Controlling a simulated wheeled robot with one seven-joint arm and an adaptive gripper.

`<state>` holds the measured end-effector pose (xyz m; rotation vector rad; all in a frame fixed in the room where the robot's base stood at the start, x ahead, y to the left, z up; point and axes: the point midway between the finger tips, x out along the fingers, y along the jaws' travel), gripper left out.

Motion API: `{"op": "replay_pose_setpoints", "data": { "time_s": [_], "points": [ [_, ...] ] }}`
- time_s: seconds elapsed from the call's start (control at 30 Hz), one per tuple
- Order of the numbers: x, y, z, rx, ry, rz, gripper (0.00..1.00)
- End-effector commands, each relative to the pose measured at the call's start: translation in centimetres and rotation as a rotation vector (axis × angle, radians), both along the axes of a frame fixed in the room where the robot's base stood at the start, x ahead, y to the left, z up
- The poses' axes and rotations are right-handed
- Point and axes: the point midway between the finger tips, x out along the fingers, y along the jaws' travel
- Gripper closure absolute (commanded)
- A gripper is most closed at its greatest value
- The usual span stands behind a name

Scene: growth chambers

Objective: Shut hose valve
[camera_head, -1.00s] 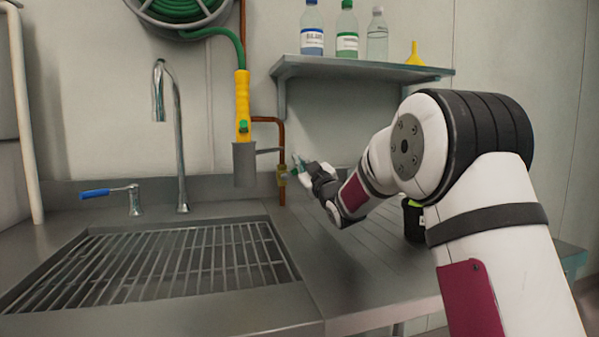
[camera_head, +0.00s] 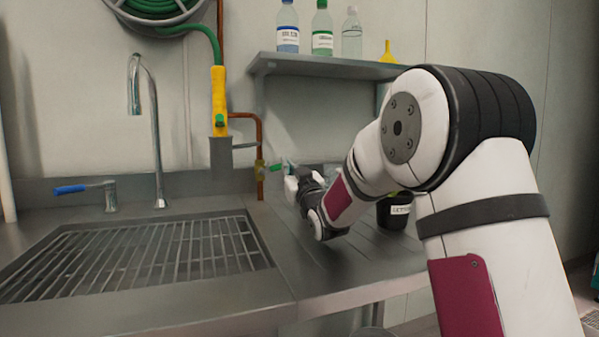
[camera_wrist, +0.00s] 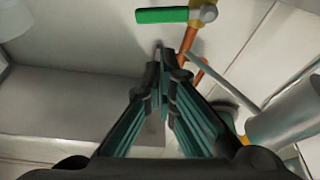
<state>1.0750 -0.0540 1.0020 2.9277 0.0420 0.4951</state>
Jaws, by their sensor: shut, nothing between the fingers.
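The hose valve has a brass body (camera_head: 260,167) on a copper pipe at the wall behind the counter, with a small green handle (camera_head: 275,168) to its right. In the wrist view the green handle (camera_wrist: 162,15) lies crosswise at the top, joined to the brass body (camera_wrist: 207,12). My gripper (camera_head: 291,164) is to the right of the valve in the head view, its tips small and partly hidden by my wrist. In the wrist view my gripper (camera_wrist: 166,62) has its fingers shut together and empty. The tips are below the handle in the picture, with a visible gap.
A yellow hose nozzle (camera_head: 219,95) sits in a grey holder (camera_head: 221,158) left of the valve. A sink with a grate (camera_head: 140,255) and a tap (camera_head: 155,130) are left. A black pot (camera_head: 394,213) stands right, and a shelf (camera_head: 320,66) with bottles hangs above.

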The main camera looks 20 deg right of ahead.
Motion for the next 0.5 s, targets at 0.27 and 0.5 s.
{"op": "replay_pose_setpoints", "data": {
  "time_s": [0.27, 0.5],
  "points": [
    [-5.8, -0.3, 0.1, -0.001, 0.000, 0.000, 1.00],
    [-8.3, -0.5, 0.0, -0.001, 0.000, 0.001, 1.00]
  ]
}}
